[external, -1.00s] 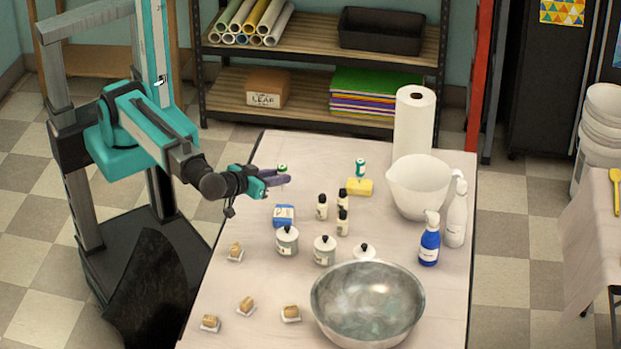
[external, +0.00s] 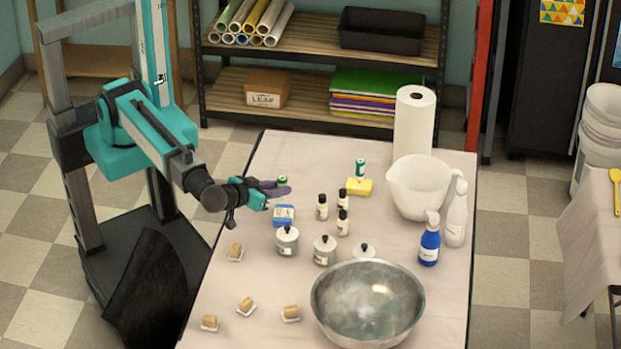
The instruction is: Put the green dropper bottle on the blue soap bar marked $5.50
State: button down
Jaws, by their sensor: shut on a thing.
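A green-capped dropper bottle (external: 283,180) is between the fingers of my gripper (external: 275,188). The gripper is shut on it, and the fingers hide most of its body. The blue soap bar (external: 284,215) lies on the table just in front of the gripper, lower in the picture. Its price marking is too small to read. The held bottle is above and behind the bar in the picture; its height over the table is hard to tell. A second green dropper bottle (external: 360,167) stands at a yellow soap bar (external: 359,187) to the right.
A metal bowl (external: 367,303), white bowl (external: 420,187) and paper roll (external: 414,126) are farther right. Small tan soaps (external: 246,305) lie at the front left.

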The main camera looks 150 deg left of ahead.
jog(key=shift+f, duration=1.95)
jog(key=shift+f, duration=0.1)
jog(key=c, duration=1.5)
grip_release()
jog(key=shift+c, duration=0.2)
jog(key=shift+d, duration=0.1)
jog(key=b+v, duration=0.1)
jog(key=v, duration=1.1)
jog(key=shift+r, duration=0.25)
